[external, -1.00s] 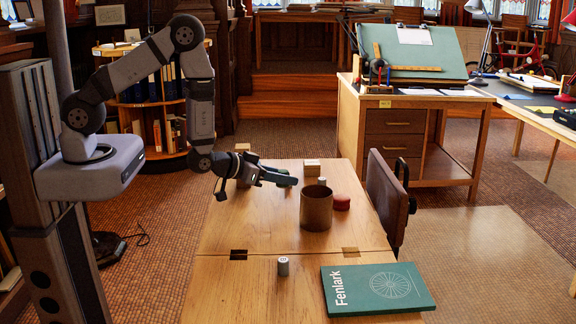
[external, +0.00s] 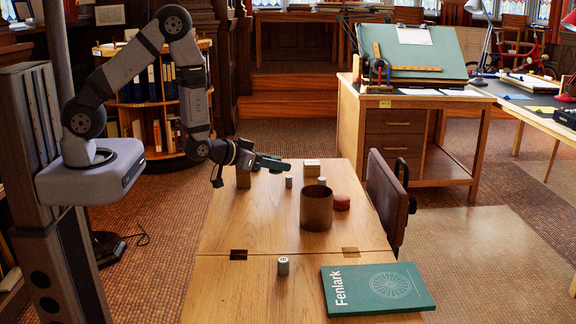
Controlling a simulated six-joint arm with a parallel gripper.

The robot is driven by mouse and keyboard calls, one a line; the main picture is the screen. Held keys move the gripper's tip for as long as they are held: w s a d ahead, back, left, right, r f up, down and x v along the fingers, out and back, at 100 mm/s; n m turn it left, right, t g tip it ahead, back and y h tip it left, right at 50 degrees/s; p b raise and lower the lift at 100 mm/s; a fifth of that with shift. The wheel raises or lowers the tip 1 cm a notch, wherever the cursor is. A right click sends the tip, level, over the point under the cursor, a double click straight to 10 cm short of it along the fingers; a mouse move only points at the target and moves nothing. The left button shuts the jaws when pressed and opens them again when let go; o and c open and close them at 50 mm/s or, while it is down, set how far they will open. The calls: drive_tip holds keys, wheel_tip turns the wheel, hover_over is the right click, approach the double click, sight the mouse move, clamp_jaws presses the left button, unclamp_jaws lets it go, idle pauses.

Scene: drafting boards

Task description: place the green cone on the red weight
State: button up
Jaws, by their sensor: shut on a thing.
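My gripper (external: 276,164) is above the far left part of the wooden table, pointing right and raised off the tabletop. It is shut on the green cone, which is mostly hidden by the dark fingers, so its tilt cannot be told. The red weight (external: 342,202) is a low round red piece on the table, to the right of and nearer than my gripper. Its left edge is close to or partly behind a brown cylinder (external: 316,209). Nothing shows on top of the red weight.
A wooden block (external: 243,178), a pale box (external: 312,168) and small grey cylinders (external: 289,182) (external: 321,181) stand at the far end. Another grey cylinder (external: 283,266) and a green book (external: 378,288) are nearer. A brown chair (external: 386,200) stands against the right edge.

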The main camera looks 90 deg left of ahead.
drive_tip(key=w+a+b, duration=0.1)
drive_tip(key=w+a, duration=0.3)
wheel_tip(320, 180, up, 9)
drive_tip(key=m+t+h, duration=0.2)
drive_tip(key=m+h, duration=0.7)
drive_tip(key=h, duration=0.2)
hover_over(341, 197)
drive_tip(key=w+a, duration=0.1)
drive_tip(key=a, duration=0.2)
drive_tip(key=shift+m+g+h, duration=0.4)
drive_tip(key=shift+m+h, duration=0.4)
drive_tip(key=shift+m, duration=0.1)
drive_tip(key=d+f, duration=0.1)
drive_tip(key=s+d+f+b, duration=0.1)
drive_tip(key=d+f, duration=0.1)
drive_tip(key=shift+d+f, duration=0.1)
drive_tip(key=shift+f, duration=0.05)
drive_tip(key=shift+w, duration=0.1)
drive_tip(key=shift+f, duration=5)
drive_tip(key=shift+f, duration=0.15)
